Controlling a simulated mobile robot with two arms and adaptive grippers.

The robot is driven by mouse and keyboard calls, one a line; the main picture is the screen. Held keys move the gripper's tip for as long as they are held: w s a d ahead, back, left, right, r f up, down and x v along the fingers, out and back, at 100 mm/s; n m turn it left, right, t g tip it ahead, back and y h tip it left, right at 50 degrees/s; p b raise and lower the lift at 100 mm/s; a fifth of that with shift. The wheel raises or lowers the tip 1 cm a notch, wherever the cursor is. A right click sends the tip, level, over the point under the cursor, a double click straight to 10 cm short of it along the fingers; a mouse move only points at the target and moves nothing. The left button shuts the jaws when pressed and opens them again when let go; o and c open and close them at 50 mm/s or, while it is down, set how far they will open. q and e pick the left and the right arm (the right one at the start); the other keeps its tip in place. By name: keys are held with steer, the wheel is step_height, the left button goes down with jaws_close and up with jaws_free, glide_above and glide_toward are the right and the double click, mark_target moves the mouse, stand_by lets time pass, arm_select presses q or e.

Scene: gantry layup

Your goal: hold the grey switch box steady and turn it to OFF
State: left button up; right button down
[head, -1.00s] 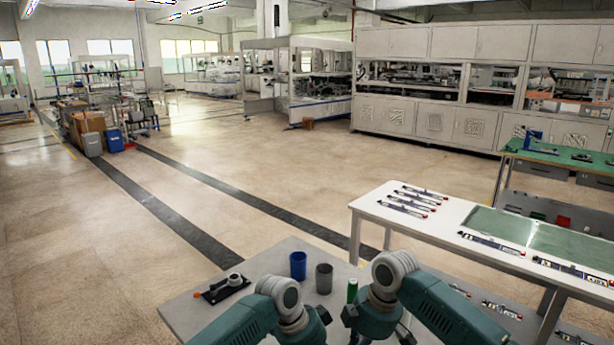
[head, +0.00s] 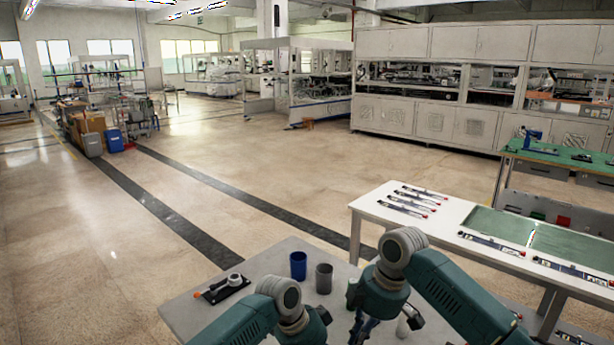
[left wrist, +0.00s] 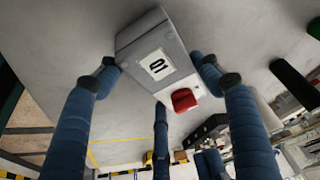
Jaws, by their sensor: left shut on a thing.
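The grey switch box (left wrist: 158,62) shows in the left wrist view, with a black-and-white marked label and a red knob (left wrist: 184,100) at its lower right end. My left gripper (left wrist: 160,78) has blue fingers with dark tips on either side of the box and is shut on it. In the head view the box is hidden, and my left gripper's fingers are out of sight. My right gripper (head: 364,328) shows partly at the bottom of the head view. More blue fingers (left wrist: 161,140) show beyond the box near the knob; the right gripper's opening is unclear.
On the grey table (head: 215,313) stand a blue cup (head: 298,266) and a grey cup (head: 324,279). A dark tray with a tool (head: 222,288) lies at its left. A white table (head: 385,218) with several slim devices stands at right.

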stand_by(0.4)
arm_select(q)
steer(key=o, duration=1.6)
steer(key=shift+c, duration=0.2)
steer(key=shift+r, duration=0.1)
